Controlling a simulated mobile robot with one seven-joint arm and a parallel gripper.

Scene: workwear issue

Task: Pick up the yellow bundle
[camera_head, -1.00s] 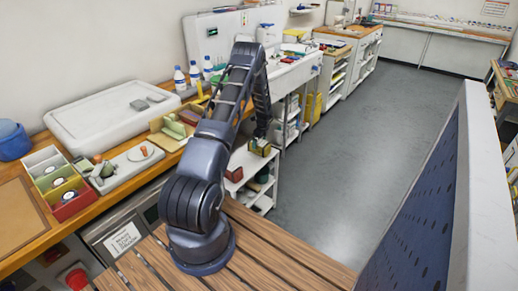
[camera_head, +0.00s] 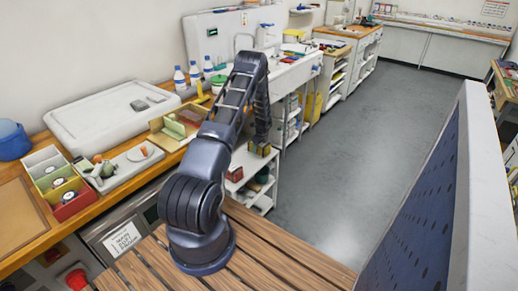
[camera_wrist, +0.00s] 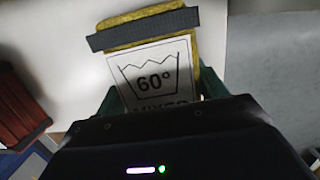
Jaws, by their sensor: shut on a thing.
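The yellow bundle (camera_head: 252,149) shows small below my gripper (camera_head: 260,147) in the head view, at the right part of a white shelf unit's top. In the wrist view the yellow bundle (camera_wrist: 150,22) has a grey strap across it and a white label reading "60°" with a wash-tub sign. Whether the bundle touches the top cannot be told.
A dark red bundle (camera_head: 234,174) lies on the white shelf unit, left of the yellow one; it also shows in the wrist view (camera_wrist: 18,108). Dark green edges (camera_wrist: 112,104) show beside the label. The floor (camera_head: 345,170) to the right is clear.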

